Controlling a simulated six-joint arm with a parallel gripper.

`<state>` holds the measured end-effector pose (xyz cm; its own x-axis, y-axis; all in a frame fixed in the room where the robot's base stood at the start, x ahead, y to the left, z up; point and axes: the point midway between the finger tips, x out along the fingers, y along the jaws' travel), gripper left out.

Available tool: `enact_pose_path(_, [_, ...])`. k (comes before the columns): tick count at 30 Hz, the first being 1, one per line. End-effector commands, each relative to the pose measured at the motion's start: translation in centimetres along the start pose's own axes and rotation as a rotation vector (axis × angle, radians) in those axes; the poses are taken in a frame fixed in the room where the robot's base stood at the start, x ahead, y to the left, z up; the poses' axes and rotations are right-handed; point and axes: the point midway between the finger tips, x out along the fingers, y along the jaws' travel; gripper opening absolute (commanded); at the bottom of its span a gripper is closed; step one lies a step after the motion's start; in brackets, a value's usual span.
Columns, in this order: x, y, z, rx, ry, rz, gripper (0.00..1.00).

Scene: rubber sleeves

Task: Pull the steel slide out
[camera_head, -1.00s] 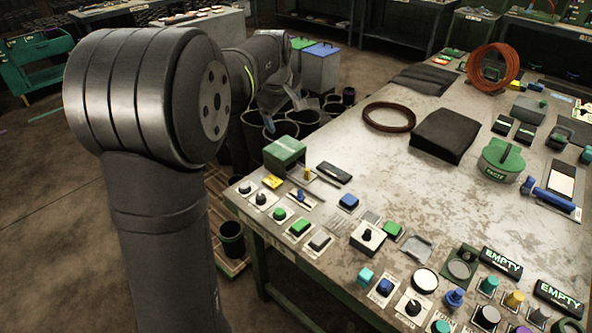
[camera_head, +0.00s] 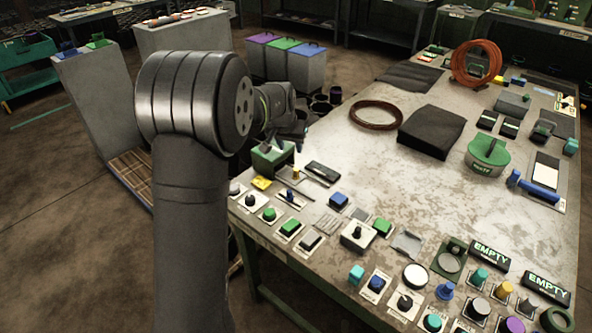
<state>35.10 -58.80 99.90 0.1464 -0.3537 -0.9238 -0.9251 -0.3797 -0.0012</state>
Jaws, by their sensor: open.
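I cannot single out the steel slide for certain. Another thin grey metal plate (camera_head: 408,243) lies farther front among the buttons. My gripper (camera_head: 288,146) is open, small and dark in the picture. It hangs over the green box's right side, close to a small yellow piece (camera_head: 295,173). Whether it touches anything cannot be told.
Many buttons and knobs on plates, such as a green one (camera_head: 290,227), crowd the table's (camera_head: 345,150) front left. A black block (camera_head: 431,133), a cable ring (camera_head: 376,115) and a green round case (camera_head: 488,155) stand farther back. The table's middle is bare.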

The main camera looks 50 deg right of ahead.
Motion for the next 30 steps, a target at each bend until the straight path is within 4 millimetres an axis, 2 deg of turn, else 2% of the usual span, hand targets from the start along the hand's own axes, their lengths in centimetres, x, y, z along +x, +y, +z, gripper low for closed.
enact_pose_path(19, [12.7,0.0,0.1,-0.003,-0.002,0.0,0.4])
enact_pose_path(24, [14.9,0.0,0.0,-0.003,-0.001,0.0,0.4])
enact_pose_path(30, [16.1,0.0,0.0,-0.003,0.001,0.0,0.4])
